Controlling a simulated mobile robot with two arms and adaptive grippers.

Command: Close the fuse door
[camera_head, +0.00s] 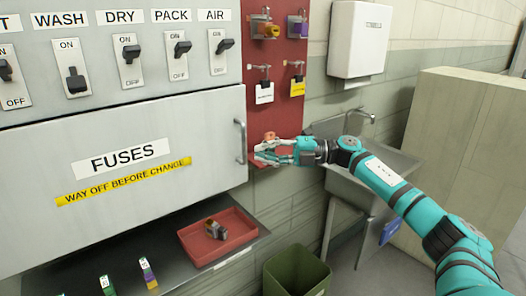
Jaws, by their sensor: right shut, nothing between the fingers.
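The fuse door (45,171) is a wide grey panel with a white FUSES label and a yellow warning strip. It looks flush with the cabinet, its front covering the space below the switches; I cannot tell if a small gap remains. Its metal handle (240,141) stands upright near the right edge. My right gripper (262,153) is shut and empty, just right of the handle, in front of the red board. I cannot tell whether it touches the handle or the door edge. My left gripper is not in view.
Several switches (131,52) line the panel above the door. Below, a red tray (195,238) holds a dark fuse-like part, with several coloured fuses (148,273) on the shelf. A green bin (297,272), a sink (385,165) and a beige partition (470,140) stand to the right.

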